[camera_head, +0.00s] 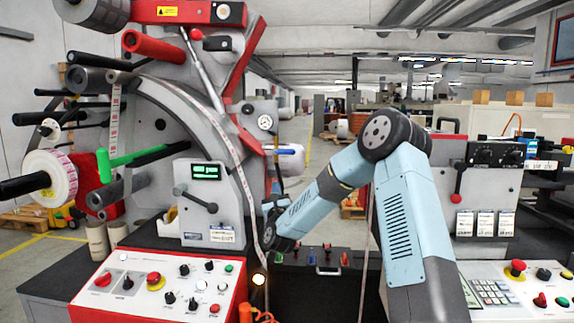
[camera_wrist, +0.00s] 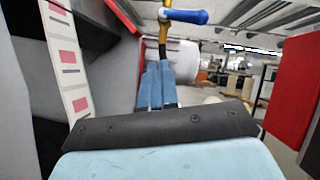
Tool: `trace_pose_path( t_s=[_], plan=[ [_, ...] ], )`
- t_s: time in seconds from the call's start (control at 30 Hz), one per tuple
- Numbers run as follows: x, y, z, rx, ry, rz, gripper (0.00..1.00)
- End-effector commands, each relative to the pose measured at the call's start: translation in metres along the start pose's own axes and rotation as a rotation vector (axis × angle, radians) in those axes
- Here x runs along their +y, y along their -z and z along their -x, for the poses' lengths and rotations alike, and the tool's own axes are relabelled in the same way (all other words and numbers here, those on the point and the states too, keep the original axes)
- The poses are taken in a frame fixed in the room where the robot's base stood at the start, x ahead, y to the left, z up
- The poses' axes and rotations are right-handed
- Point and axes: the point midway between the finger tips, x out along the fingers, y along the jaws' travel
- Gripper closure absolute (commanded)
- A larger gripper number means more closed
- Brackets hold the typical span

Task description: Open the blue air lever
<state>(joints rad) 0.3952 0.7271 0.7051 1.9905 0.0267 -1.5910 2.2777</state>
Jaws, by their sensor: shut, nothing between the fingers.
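The blue air lever (camera_wrist: 183,16) shows at the top of the wrist view, its handle lying roughly crosswise on a brass-coloured pipe (camera_wrist: 162,42). In the head view a small blue bar (camera_head: 284,151), likely the same lever, shows beside the machine's right side. My gripper (camera_wrist: 157,70) shows as two blue fingers in the wrist view, shut with nothing between them. The fingertips are below the lever in the picture and appear apart from it. In the head view my arm bends down to the machine, and the fingers are hard to make out there.
A printed label strip (camera_wrist: 67,65) runs close on the left in the wrist view. A red panel (camera_wrist: 291,92) stands close on the right. A white roll (camera_head: 290,164) is behind the lever. A red-framed control panel (camera_head: 165,286) lies in front of the machine.

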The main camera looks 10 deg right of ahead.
Motion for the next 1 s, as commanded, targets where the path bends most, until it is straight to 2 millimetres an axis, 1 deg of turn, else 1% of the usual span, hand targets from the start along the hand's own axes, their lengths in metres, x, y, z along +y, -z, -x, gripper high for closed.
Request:
trace_pose_path(
  t_s=[0.03,0.1,0.2,0.37,0.7,0.87,1.0],
  plan=[
    [-0.004,0.009,0.001,-0.007,0.040,-0.057,1.00],
    [-0.010,0.017,0.003,-0.024,0.090,-0.126,1.00],
    [-0.016,0.024,0.006,-0.045,0.141,-0.194,1.00],
    [-0.020,0.028,0.008,-0.061,0.173,-0.238,1.00],
    [-0.020,0.028,0.007,-0.062,0.174,-0.238,1.00],
    [-0.022,0.027,-0.004,-0.063,0.174,-0.237,1.00],
    [-0.026,0.025,-0.024,-0.064,0.175,-0.237,1.00]
  ],
)
